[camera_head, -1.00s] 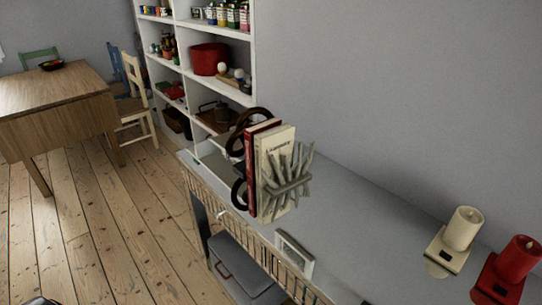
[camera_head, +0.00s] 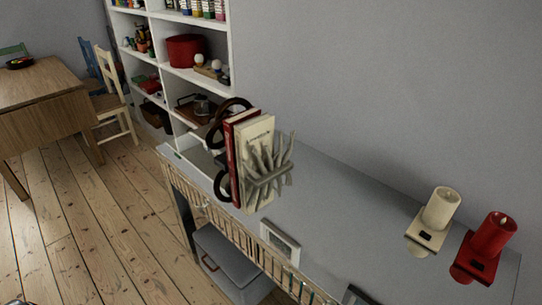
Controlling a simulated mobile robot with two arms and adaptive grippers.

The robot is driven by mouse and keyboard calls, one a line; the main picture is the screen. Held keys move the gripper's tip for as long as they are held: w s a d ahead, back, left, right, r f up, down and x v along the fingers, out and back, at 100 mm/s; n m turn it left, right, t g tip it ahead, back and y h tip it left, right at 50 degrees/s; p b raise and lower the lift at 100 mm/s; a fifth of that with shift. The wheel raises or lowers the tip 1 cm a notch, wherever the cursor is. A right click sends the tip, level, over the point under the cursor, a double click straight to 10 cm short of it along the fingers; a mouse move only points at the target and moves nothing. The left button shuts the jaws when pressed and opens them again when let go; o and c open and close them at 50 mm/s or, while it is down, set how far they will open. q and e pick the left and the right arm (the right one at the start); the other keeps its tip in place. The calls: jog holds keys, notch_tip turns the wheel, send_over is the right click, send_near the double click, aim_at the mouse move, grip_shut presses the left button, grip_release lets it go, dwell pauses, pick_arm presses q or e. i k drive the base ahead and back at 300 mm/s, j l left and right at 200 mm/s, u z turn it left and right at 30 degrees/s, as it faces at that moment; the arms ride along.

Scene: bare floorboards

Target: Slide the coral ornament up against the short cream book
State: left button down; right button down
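The coral ornament (camera_head: 268,173), grey-beige with branching arms, stands upright on the grey top of a long sideboard (camera_head: 330,220). The short cream book (camera_head: 253,137) stands upright directly behind and left of it, and the ornament's branches overlap the book's cover in this view. I cannot tell whether the two touch. A red book (camera_head: 231,160) stands against the cream book's left side. Neither of my grippers can be made out; only a small unclear piece shows at the bottom left edge.
A dark ring-shaped bookend (camera_head: 222,187) stands left of the books. A cream candle (camera_head: 441,208) and a red candle (camera_head: 493,236) stand on holders at the right. The top between ornament and candles is clear.

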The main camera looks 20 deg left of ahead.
aim_at(281, 164)
jog(key=u, duration=1)
jog(key=i+j, duration=0.15)
jog(key=j, duration=0.2)
jog(key=i+j, duration=0.15)
jog(key=j, duration=0.2)
jog(key=i+j, duration=0.15)
jog(key=j, duration=0.2)
